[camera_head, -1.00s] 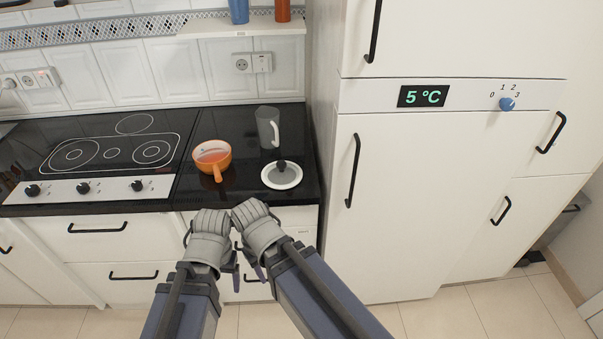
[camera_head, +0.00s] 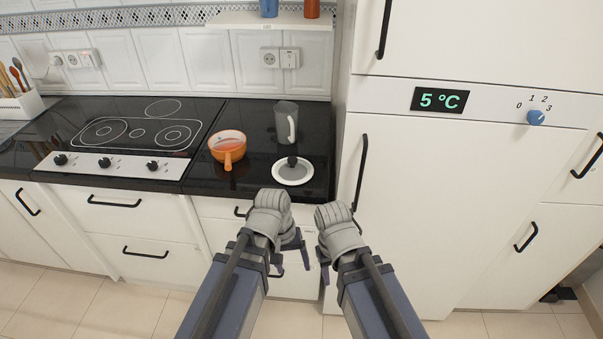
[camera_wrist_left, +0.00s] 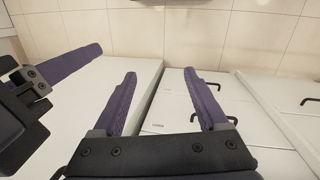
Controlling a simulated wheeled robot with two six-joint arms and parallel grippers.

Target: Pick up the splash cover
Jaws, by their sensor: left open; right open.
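The splash cover (camera_head: 300,180) appears to be the round lid with a pale rim, grey centre and dark knob. It lies flat on the black counter, near the front edge, in the head view. My left gripper (camera_head: 292,267) is open and empty, in front of and below the counter edge, short of the cover. My right gripper (camera_head: 325,266) is beside it on the right, also open and apart from the cover; its fingers are partly hidden. In the left wrist view the left gripper (camera_wrist_left: 160,73) shows spread fingers with nothing between them. The cover is not seen there.
An orange pan (camera_head: 228,146) with reddish contents stands left of the cover. A grey jug (camera_head: 286,122) stands behind it. The hob (camera_head: 138,133) is further left. A tall white fridge (camera_head: 420,200) rises close on the right. White drawers (camera_head: 140,220) front the counter.

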